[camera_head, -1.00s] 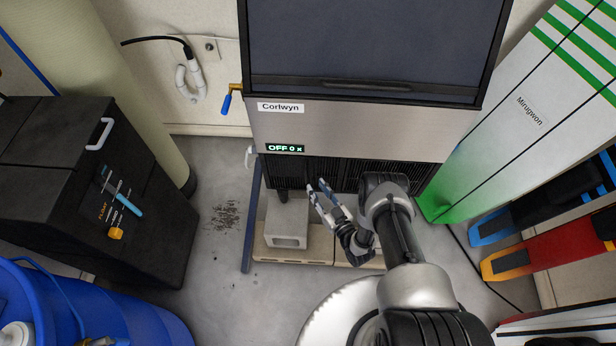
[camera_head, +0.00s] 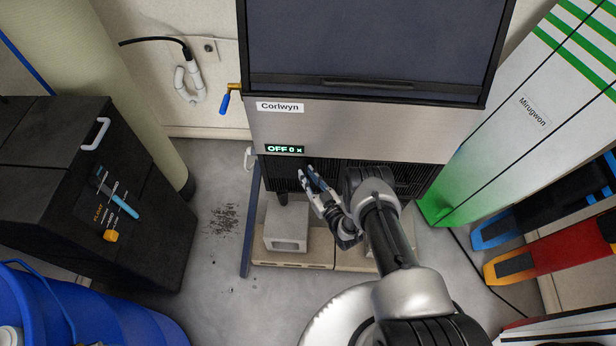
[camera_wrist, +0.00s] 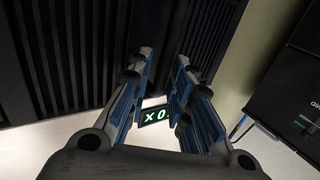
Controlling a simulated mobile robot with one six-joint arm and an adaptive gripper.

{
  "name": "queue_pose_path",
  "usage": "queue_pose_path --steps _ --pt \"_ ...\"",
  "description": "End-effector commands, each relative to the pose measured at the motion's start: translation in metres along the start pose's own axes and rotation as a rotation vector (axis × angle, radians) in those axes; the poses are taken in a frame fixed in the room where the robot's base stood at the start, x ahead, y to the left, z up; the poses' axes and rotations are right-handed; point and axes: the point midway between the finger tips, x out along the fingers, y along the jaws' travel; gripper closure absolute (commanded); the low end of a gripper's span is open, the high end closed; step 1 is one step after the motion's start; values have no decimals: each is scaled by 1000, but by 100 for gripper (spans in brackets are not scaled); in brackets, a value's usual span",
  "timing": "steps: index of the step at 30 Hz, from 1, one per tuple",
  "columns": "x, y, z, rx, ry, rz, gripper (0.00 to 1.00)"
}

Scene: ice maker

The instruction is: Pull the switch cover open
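The ice maker (camera_head: 370,128) has a steel front labelled Corlwyn. I cannot make out a separate switch cover. My gripper (camera_head: 307,172) is just below and right of this panel, in front of the dark lower grille. In the wrist view my gripper (camera_wrist: 165,57) has its two fingers apart with nothing held between them. The lit panel (camera_wrist: 157,117) shows upside down beyond the gap, partly hidden by the fingers.
The black slatted grille (camera_head: 410,178) is close to my gripper. A concrete block (camera_head: 287,226) stands under the machine. A blue-handled valve (camera_head: 225,103) is at its left side. Boards lean at right.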

Motion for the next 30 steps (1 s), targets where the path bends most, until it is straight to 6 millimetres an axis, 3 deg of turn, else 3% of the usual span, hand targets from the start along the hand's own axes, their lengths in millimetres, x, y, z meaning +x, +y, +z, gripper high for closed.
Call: queue_pose_path --steps 7,30 --pt "0 -2 0 -1 1 -6 100" --pt "-3 -12 -4 -3 8 38 100"
